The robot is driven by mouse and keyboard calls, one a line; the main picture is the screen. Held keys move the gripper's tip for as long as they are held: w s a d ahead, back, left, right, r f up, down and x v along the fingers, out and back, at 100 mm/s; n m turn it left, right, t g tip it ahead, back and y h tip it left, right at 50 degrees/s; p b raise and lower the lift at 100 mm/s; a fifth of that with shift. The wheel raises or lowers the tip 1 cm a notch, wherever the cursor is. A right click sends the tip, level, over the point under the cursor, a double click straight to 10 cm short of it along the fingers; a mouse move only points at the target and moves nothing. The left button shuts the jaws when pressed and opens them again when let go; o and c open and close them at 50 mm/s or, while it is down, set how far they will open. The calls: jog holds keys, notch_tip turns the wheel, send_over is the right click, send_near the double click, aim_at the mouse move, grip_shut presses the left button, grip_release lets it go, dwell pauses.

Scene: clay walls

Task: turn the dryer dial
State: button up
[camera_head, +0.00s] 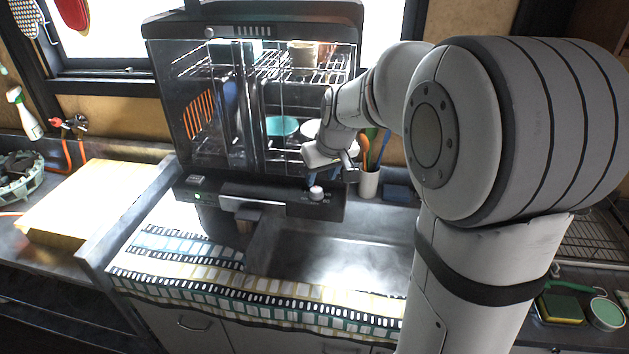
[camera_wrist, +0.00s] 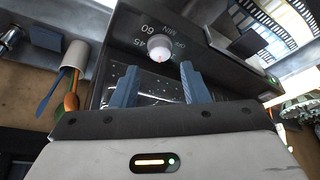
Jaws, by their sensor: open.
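The dryer (camera_head: 250,95) is a dark cabinet with glass doors and dishes on racks inside. Its dial (camera_head: 316,192) is a small pale knob on the front panel, right of centre. In the wrist view the dial (camera_wrist: 159,47) is round and white with a red mark, beside the printed "60", "45", "MIN" and "OFF". My gripper (camera_wrist: 158,82) is open, its two blue fingers apart and empty. The dial lies just beyond the fingertips, roughly between their lines, and appears clear of them. In the head view my gripper (camera_head: 347,172) is near the panel's right end, partly hidden by my wrist.
A cup of utensils (camera_head: 369,182) stands right of the dryer, close to my gripper; it also shows in the wrist view (camera_wrist: 75,56). A patterned cloth (camera_head: 190,265) lies along the counter front. A sink (camera_head: 345,245) is below the panel. A yellow board (camera_head: 85,200) lies at left.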

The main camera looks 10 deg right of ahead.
aim_at(317, 189)
jog(key=x, duration=0.6)
jog(key=shift+p, duration=0.3)
jog(key=shift+c, duration=0.3)
jog(key=c, duration=0.6)
